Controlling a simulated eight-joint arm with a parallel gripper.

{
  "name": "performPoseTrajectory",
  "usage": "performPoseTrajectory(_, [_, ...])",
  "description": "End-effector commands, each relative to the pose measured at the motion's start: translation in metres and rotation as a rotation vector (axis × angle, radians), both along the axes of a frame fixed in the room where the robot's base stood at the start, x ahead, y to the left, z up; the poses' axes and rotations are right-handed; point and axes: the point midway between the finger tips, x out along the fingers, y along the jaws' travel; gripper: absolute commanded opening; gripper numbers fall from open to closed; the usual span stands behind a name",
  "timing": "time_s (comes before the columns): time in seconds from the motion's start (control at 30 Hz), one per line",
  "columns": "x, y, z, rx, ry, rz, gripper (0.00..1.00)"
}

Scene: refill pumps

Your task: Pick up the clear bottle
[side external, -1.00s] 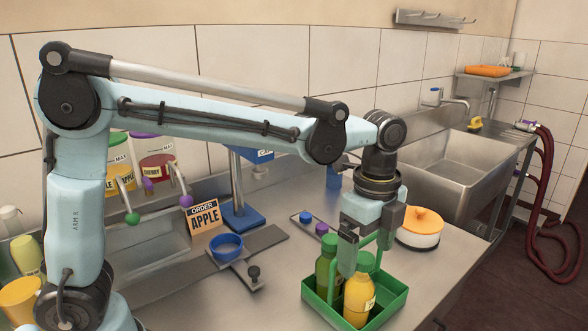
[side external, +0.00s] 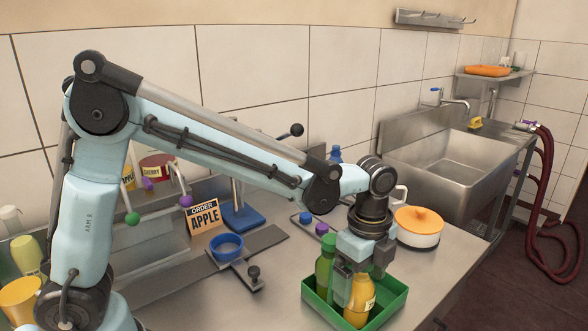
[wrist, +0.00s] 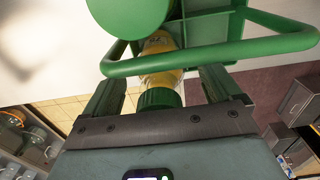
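A yellow-filled bottle (side external: 359,301) with a green cap stands in the green caddy (side external: 318,309). It looks partly see-through in the wrist view (wrist: 158,76), where its green cap (wrist: 158,99) lies between my fingers. My gripper (wrist: 160,92) is open around the cap, with a gap on each side. In the side view my gripper (side external: 360,274) is down at the bottle's top, and its fingers hide the cap. A green bottle (side external: 324,272) stands left of it in the caddy. No other bottle there looks clear.
The caddy's handle (wrist: 215,55) crosses close in front of my fingers. A white pot with an orange lid (side external: 419,228) stands behind right. Blue and purple caps (side external: 321,228) lie behind left, near a blue cup (side external: 228,246). The sink (side external: 455,160) is at the back right.

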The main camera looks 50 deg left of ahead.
Motion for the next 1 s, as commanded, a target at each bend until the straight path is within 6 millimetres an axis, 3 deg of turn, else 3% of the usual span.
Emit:
performPoseTrajectory(0.07, [0.0,0.0,0.0002,0.0,0.0,0.0,0.79])
performPoseTrajectory(0.57, [-0.0001,0.0,0.0004,0.0,0.0,0.0,0.03])
performPoseTrajectory(1.0, [-0.0001,0.0,0.0041,0.0,0.0,0.0,0.0])
